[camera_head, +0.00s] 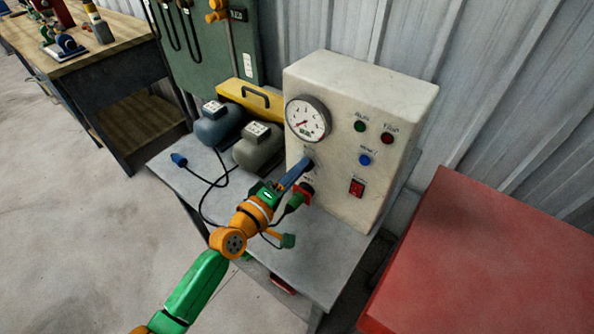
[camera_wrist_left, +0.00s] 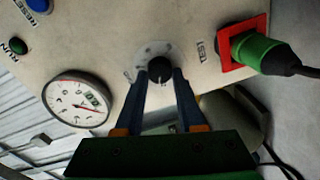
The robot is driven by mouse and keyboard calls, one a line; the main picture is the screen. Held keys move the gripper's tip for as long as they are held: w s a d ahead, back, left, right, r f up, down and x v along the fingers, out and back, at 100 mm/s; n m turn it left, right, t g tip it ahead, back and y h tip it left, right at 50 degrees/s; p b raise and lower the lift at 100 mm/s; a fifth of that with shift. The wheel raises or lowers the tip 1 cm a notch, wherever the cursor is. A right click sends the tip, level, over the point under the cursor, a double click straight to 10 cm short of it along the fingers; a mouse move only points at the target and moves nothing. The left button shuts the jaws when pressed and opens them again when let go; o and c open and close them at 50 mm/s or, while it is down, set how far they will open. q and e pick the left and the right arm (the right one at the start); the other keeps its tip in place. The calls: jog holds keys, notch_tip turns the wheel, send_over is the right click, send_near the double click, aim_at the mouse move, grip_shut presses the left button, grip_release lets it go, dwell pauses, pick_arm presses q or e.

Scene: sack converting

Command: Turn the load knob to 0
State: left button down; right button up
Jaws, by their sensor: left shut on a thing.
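The load knob (camera_wrist_left: 160,68) is a small black knob on the cream front of the control box (camera_head: 350,140). A pale round scale plate surrounds it; its marks are too small to read. My left gripper (camera_wrist_left: 160,77) has its two blue fingers on either side of the knob and is shut on it. In the head view my left gripper (camera_head: 304,167) reaches the panel below the gauge and hides most of the knob. The dial gauge (camera_head: 307,119) has a red needle and also shows in the left wrist view (camera_wrist_left: 77,98). My right gripper is not in view.
A green plug (camera_wrist_left: 262,53) sits in a red-framed socket near the knob. Green (camera_head: 360,126), red (camera_head: 387,138) and blue (camera_head: 365,160) buttons and a red switch (camera_head: 357,187) are at the right. Two motor-like units (camera_head: 258,148) stand left of the box. A red surface (camera_head: 490,260) is at the right.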

pick_arm(q)
jog(key=n, duration=0.3)
jog(key=shift+n, duration=0.3)
jog(key=n, duration=0.6)
jog(key=shift+n+h, duration=0.4)
jog(key=shift+f+n+p, duration=0.1)
jog(key=shift+n+p, duration=0.35)
jog(key=shift+n, duration=1.15)
jog(key=c, duration=0.5)
grip_release()
jog(key=v, duration=0.7)
